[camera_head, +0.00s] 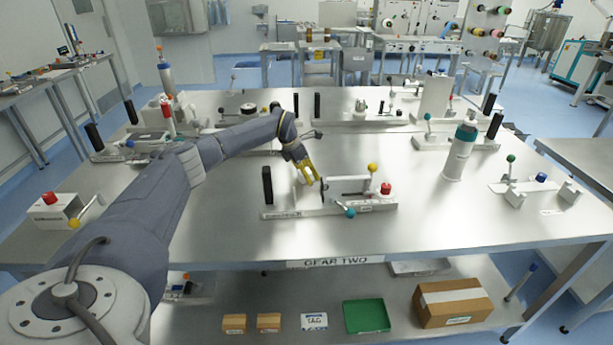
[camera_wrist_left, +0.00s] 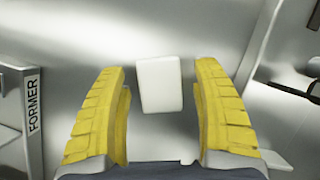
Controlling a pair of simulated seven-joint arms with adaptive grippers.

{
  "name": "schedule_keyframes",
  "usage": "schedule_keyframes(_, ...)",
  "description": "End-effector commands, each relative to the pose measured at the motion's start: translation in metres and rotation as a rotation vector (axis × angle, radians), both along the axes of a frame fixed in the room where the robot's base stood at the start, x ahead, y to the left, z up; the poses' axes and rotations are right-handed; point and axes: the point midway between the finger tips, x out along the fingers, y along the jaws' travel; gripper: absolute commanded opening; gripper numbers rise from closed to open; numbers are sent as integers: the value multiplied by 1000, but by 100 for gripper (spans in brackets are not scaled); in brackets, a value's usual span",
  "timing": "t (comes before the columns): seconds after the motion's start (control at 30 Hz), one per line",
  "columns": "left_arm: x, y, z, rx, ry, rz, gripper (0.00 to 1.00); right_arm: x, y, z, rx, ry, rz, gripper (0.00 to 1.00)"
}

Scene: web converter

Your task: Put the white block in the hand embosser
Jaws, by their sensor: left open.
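The white block (camera_wrist_left: 160,84) sits on the steel table in the left wrist view, between the two finger tips and apart from both. In the head view only a small pale part shows beside my fingers. My left gripper (camera_head: 309,176), with yellow fingers, is open above the table, just behind a bench device; it also shows in the left wrist view (camera_wrist_left: 162,100). A white box device (camera_head: 62,213) with a red knob and a yellow-ball lever stands at the table's left front; it may be the hand embosser, but its label is too small to read surely. My right gripper is out of view.
The bench device (camera_head: 345,207) with a black post and coloured knobs stands close to my gripper; the FORMER label (camera_wrist_left: 34,106) shows in the wrist view. A teal-capped bottle (camera_head: 459,152) stands to the right. The table's front middle is bare.

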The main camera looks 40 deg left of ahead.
Motion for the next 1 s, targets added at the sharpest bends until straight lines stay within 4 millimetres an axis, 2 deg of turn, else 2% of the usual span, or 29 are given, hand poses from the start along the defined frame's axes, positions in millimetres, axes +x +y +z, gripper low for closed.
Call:
schedule_keyframes(0.37, 2, -1, -6, 0, 0, 0, 68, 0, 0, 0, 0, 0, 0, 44)
schedule_keyframes(0.87, 2, -1, -6, 0, 0, 0, 10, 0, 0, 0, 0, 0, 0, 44)
schedule_keyframes(0.97, 2, -1, -6, 0, 0, 0, 7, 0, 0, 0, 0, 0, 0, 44)
schedule_keyframes(1.0, 2, -1, -6, 0, 0, 0, 2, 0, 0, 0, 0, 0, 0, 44)
